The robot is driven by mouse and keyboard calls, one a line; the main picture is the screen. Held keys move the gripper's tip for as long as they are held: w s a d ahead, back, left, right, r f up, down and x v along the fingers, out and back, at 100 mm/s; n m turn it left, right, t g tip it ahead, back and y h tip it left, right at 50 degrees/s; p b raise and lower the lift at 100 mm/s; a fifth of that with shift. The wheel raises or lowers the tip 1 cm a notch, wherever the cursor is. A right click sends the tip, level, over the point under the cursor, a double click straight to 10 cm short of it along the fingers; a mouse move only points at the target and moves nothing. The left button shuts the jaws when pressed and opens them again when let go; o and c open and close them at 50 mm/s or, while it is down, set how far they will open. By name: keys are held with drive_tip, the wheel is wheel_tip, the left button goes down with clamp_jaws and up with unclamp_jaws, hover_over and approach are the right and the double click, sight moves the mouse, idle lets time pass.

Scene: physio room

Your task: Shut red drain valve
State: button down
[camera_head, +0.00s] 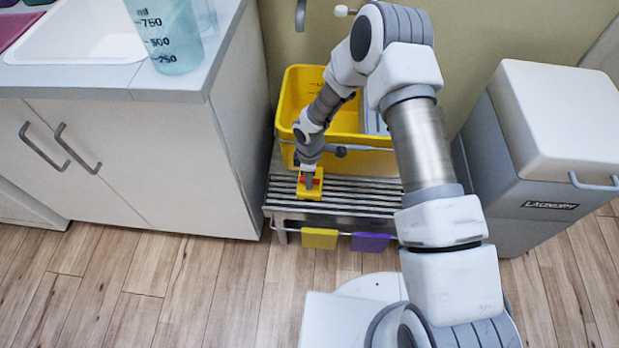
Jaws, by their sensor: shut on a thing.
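The red drain valve (303,181) shows as a small red strip on a yellow block low at the front of the yellow tub. My gripper (309,184) points down onto it and is shut on it. The gripper covers most of the valve, so its turn angle cannot be told. The yellow tub (292,102) stands on a slatted metal rack (345,205), behind my gripper. My arm hides part of the tub's right side.
A white sink cabinet (130,155) with a blue measuring jug (168,38) stands on the left. A grey laundry bin (530,150) stands on the right. Yellow (319,238) and purple (369,242) cloths hang from the rack's front rail. Wooden floor (200,285) is clear in front.

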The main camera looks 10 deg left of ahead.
drive_tip(key=shift+n, duration=1)
drive_tip(key=c, duration=0.7)
unclamp_jaws()
drive_tip(key=shift+r, duration=0.1)
wheel_tip(320, 180, up, 17)
drive_tip(key=p, duration=0.5)
drive_tip(key=shift+r, duration=0.15)
